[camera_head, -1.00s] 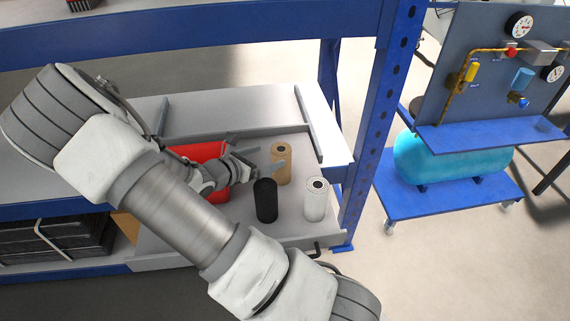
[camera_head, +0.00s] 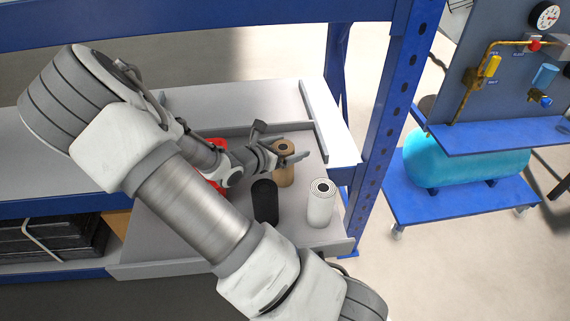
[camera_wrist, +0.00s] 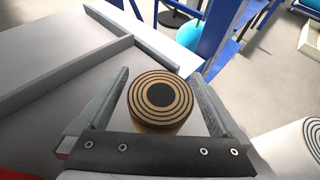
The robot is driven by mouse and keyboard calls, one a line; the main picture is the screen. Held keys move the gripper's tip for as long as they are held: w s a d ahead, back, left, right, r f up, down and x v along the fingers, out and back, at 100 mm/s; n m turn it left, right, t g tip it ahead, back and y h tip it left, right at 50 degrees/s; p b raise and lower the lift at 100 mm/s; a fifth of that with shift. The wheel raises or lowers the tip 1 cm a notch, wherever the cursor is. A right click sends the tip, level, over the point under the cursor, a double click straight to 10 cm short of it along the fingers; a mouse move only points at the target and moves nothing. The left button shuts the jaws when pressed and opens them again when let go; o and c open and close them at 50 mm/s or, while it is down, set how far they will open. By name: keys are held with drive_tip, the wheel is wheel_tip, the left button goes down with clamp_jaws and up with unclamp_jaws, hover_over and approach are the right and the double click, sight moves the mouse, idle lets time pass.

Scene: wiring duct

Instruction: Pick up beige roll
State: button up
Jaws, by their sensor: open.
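The beige roll (camera_head: 283,172) stands upright on the grey shelf tray, behind the black roll and the white roll. In the wrist view the beige roll (camera_wrist: 160,100) shows its ringed top with a dark core. My gripper (camera_head: 283,148) is at the beige roll, with its fingers around the upper part. In the wrist view my gripper (camera_wrist: 160,95) is open, one finger on each side of the roll. Narrow gaps show between the fingers and the roll. The roll's lower part is hidden there.
A black roll (camera_head: 265,202) and a white roll (camera_head: 321,204) stand upright close in front. A red object (camera_head: 215,180) is mostly hidden behind my arm. A raised tray rim (camera_head: 313,135) and a blue rack post (camera_head: 395,110) lie to the right.

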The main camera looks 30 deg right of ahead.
drive_tip(key=shift+w+d+f, duration=0.1)
drive_tip(key=shift+d, duration=0.15)
